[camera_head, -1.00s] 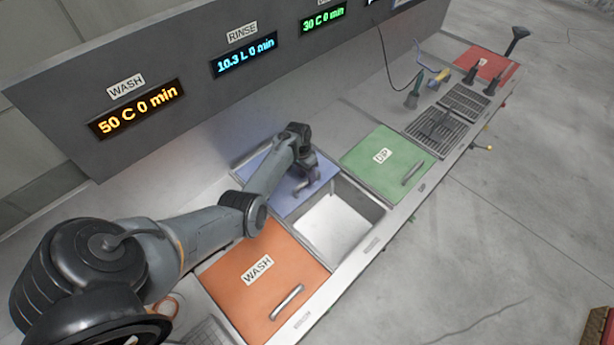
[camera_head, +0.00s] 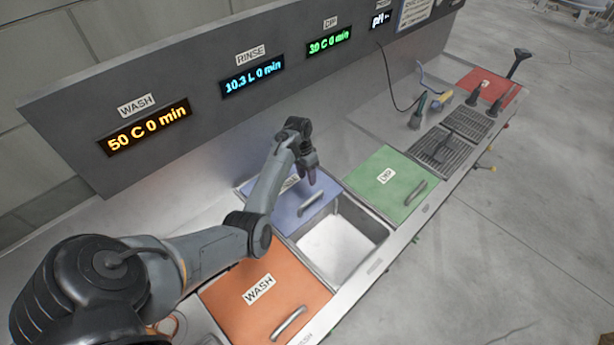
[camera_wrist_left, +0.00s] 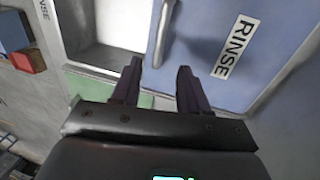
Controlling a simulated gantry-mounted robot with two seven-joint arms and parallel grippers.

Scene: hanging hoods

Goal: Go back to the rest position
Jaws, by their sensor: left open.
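My left gripper (camera_head: 312,176) is raised above the blue RINSE lid (camera_head: 298,212), near the lid's far edge. In the left wrist view its two dark fingers (camera_wrist_left: 158,85) are apart with nothing between them. The blue lid also shows in the left wrist view (camera_wrist_left: 200,45), with its handle (camera_wrist_left: 161,32) beyond the fingers and clear of them. My left arm reaches in from the lower left, over the counter. My right gripper does not show in either view.
An open steel basin (camera_head: 340,242) lies beside the blue lid. The orange WASH lid (camera_head: 265,290) is nearer, and the green lid (camera_head: 388,184) lies farther right. Drain grates (camera_head: 468,123) and hand tools stand at the far end. The panel (camera_head: 190,100) with displays rises behind.

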